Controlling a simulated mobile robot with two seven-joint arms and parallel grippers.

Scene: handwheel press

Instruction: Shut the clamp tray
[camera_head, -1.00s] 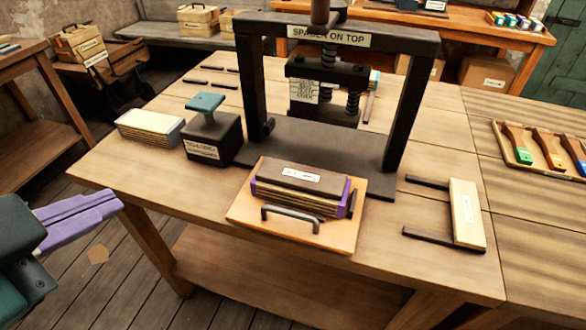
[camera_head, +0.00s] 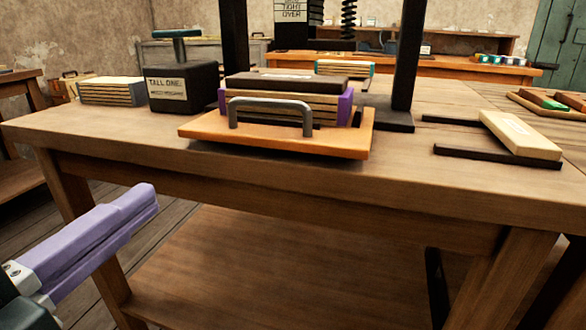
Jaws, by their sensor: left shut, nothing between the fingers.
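The clamp tray (camera_head: 205,128) is an orange-brown wooden board near the front edge of the table, in front of the press (camera_head: 408,65). A grey bar handle (camera_head: 270,103) stands on its front side. A stack (camera_head: 285,95) with a dark top block and purple end pieces sits on the tray. My left gripper (camera_head: 148,198) has purple fingers, shut and empty. It is to the left of the tray and lower in the picture, in front of the table and apart from the handle. My right gripper is not in view.
A black box labelled "TALL ONE" (camera_head: 180,90) and a layered block (camera_head: 112,91) stand left of the tray. A pale wooden block (camera_head: 520,134) with dark rails lies to the right. The table's front edge (camera_head: 300,185) lies between the gripper and the tray.

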